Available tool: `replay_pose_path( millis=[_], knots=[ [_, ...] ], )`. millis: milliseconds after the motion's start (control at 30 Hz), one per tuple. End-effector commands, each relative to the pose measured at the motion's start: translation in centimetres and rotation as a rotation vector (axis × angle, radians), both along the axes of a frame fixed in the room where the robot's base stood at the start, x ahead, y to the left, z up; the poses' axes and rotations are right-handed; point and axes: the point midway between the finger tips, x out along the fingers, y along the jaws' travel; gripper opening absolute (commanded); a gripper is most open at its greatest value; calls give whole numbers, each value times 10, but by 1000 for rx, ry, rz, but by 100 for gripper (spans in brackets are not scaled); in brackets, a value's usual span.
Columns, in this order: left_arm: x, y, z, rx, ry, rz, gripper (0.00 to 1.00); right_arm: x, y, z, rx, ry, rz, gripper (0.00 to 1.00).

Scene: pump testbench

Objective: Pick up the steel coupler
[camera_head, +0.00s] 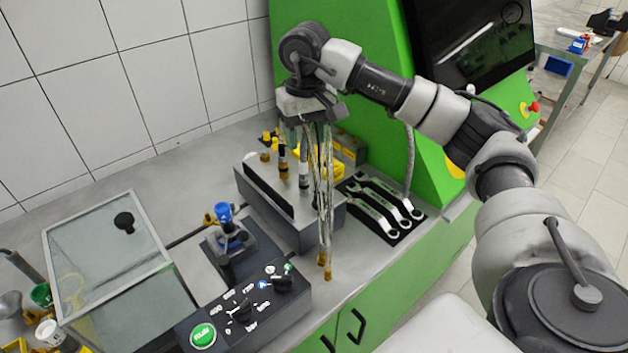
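Several fittings stand upright in a grey metal block on the bench. A silvery one (303,178), which may be the steel coupler, stands just left of the hanging hoses; it is small and partly hidden, so I cannot be sure. A dark fitting with a brass part (283,168) stands to its left. My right arm comes in from the right, and its gripper (308,128) points down above the block. Braided hoses overlap its fingers, so I cannot tell whether it is open or holds something. My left gripper is not in view.
Braided hoses (325,200) with brass ends hang in front of the block (321,236). Wrenches (383,208) lie on a black mat to the right. A control box (245,312), a blue-topped valve (224,214) and a clear-lidded case (105,250) occupy the front left. The green machine rises behind.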

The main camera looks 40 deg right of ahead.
Motion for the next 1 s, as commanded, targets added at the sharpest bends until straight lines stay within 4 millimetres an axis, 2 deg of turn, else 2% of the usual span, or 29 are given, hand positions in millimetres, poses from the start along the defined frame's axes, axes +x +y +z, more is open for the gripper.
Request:
replay_pose_path(
  millis=[67,300,467,567,700,800,1000],
  knots=[
    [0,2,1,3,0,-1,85,-1,1,-5,-1,3,28,54],
    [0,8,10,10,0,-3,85,-1,2,-41,-1,5,32,54],
    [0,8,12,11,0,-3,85,0,1,-55,-2,2,30,54],
    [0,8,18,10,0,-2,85,1,2,-62,-1,5,29,54],
    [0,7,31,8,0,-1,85,5,3,-82,0,7,28,54],
    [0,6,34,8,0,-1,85,5,2,-97,-1,4,28,54],
    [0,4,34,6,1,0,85,6,3,-108,-1,1,29,54]
  ],
)
